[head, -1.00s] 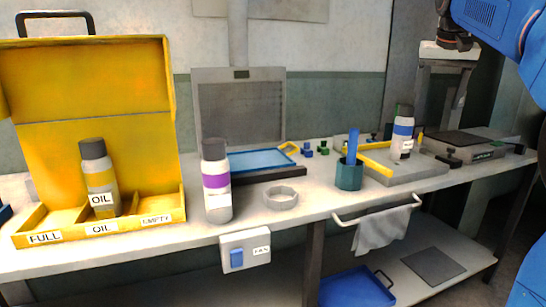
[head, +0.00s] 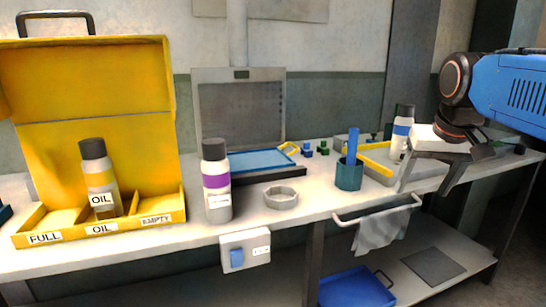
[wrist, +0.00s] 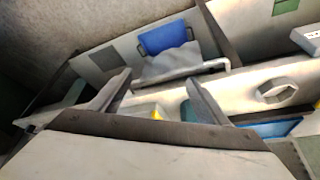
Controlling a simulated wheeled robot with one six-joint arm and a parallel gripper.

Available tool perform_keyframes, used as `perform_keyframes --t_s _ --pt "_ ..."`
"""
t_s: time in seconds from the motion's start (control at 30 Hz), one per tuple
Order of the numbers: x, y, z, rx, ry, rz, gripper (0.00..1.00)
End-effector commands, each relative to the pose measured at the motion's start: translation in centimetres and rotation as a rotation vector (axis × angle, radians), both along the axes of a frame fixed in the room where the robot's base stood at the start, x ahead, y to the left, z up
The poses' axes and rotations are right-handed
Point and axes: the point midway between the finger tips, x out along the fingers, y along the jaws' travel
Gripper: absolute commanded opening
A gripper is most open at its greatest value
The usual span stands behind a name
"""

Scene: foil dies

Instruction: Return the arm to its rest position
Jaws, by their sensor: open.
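My gripper (head: 430,180) is at the right of the head view, over the right part of the bench. Its fingers point down and are apart, with nothing seen between them. In the wrist view the two fingers of my gripper (wrist: 155,100) also stand apart and empty. My blue arm comes in from the right edge of the head view. The gripper hides part of the grey plate and the device behind it. A bottle with a blue band (head: 402,131) stands just left of and behind the gripper, apart from it as far as I can tell.
A yellow case (head: 90,110) holds an OIL bottle (head: 98,175) in its middle compartment. A purple-banded bottle (head: 216,182), a grey ring (head: 281,198) and a teal cup (head: 349,177) stand on the bench. A towel (head: 382,229) hangs on the front rail. A blue tray (head: 350,288) lies below.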

Motion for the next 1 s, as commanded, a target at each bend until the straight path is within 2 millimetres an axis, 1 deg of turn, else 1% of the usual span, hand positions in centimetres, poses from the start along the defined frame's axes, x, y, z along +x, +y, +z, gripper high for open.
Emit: perform_keyframes --t_s 0.03,0.17,0.3,0.4,0.5,0.6,0.7,0.8,1.0 --pt "-1.8 0.7 -1.8 0.000 0.000 0.017 0.69" --pt "-5.6 2.1 -6.3 0.001 -0.002 0.060 0.69" --pt "-9.6 3.3 -11.5 0.001 -0.006 0.104 0.69" --pt "-12.2 4.0 -15.1 0.000 -0.008 0.133 0.69" --pt "-14.3 4.4 -18.1 0.001 -0.008 0.155 0.69" --pt "-15.6 4.7 -20.2 0.000 -0.009 0.169 0.69" --pt "-16.3 4.8 -21.2 0.000 -0.011 0.178 0.69" --pt "-16.5 4.9 -21.5 0.000 -0.011 0.180 0.69" --pt "-16.5 4.9 -21.5 0.000 -0.011 0.180 0.69"
